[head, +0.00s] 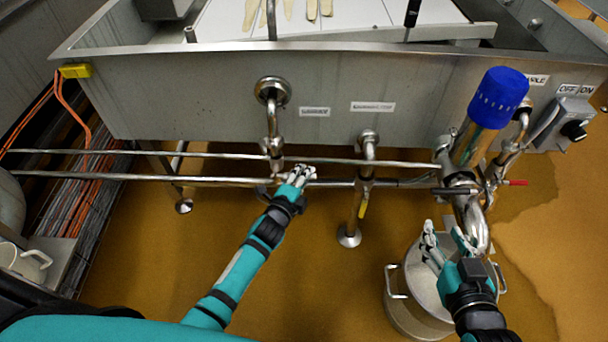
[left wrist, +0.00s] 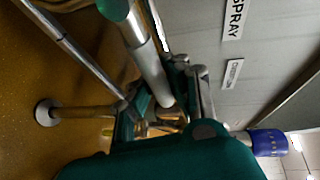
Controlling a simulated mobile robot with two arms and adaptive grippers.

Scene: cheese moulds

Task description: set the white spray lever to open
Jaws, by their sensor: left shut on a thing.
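My left gripper (head: 302,174) is at the pipe joint below the left outlet on the tank front, its fingers closed there. In the left wrist view its fingers (left wrist: 165,112) close around a small part beside the steel pipe (left wrist: 148,60). The white spray lever itself is mostly hidden by the fingers, and its angle cannot be told. A SPRAY label (left wrist: 236,18) is on the tank wall in the left wrist view. My right gripper (head: 449,240) has its fingers apart and is empty, above a steel pail.
Two horizontal pipes (head: 230,181) run below the tank (head: 210,110). A second drop pipe (head: 368,150) has a yellow lever (head: 362,207). A blue-capped valve (head: 498,97), a red lever (head: 517,183) and the pail (head: 415,300) are at the right. The floor at centre front is clear.

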